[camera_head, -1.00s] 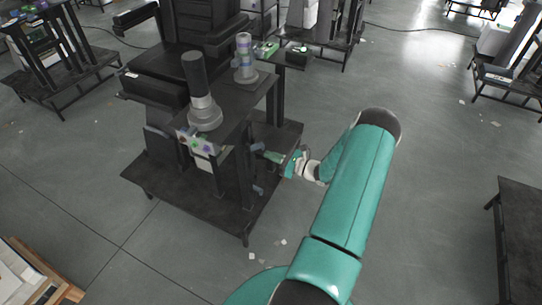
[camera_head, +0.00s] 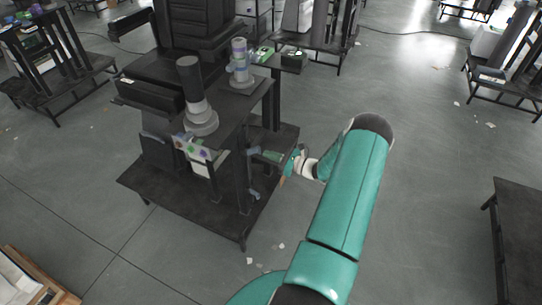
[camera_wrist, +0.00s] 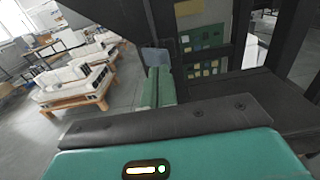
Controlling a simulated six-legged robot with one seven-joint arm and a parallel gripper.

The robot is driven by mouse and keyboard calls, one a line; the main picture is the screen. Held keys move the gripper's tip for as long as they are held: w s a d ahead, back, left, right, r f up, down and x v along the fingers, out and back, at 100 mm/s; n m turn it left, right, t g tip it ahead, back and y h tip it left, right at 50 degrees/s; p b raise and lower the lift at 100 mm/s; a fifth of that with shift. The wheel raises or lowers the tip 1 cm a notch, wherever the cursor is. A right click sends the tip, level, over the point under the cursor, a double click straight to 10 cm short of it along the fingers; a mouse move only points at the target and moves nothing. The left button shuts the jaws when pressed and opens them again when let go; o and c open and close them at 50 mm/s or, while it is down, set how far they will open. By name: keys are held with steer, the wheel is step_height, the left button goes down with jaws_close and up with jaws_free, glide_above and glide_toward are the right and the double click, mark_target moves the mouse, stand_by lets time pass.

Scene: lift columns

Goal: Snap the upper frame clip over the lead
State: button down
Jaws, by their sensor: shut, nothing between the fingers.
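My gripper (camera_head: 266,155) is shut and empty beside the right side of the dark lift-column frame (camera_head: 243,170). Its green fingers show together in the wrist view (camera_wrist: 159,80). A small grey-blue block (camera_wrist: 155,57), which looks like the upper frame clip, lies just past the fingertips. I cannot tell whether they touch it. A second small grey-blue piece (camera_head: 254,195) sits lower on the frame in the head view. I cannot make out the lead or whether the clip is open or closed.
A dark base plate (camera_head: 165,195) spreads under the frame. Two grey cylindrical units (camera_head: 200,115) (camera_head: 240,65) stand on its upper shelf. Dark posts and a panel with yellow labels (camera_wrist: 200,67) crowd the wrist view's right. Floor right of my arm is open.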

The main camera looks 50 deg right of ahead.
steer(key=shift+w+a, duration=0.25)
steer(key=shift+w, duration=0.4)
steer(key=v, duration=0.7)
stand_by(0.6)
stand_by(0.5)
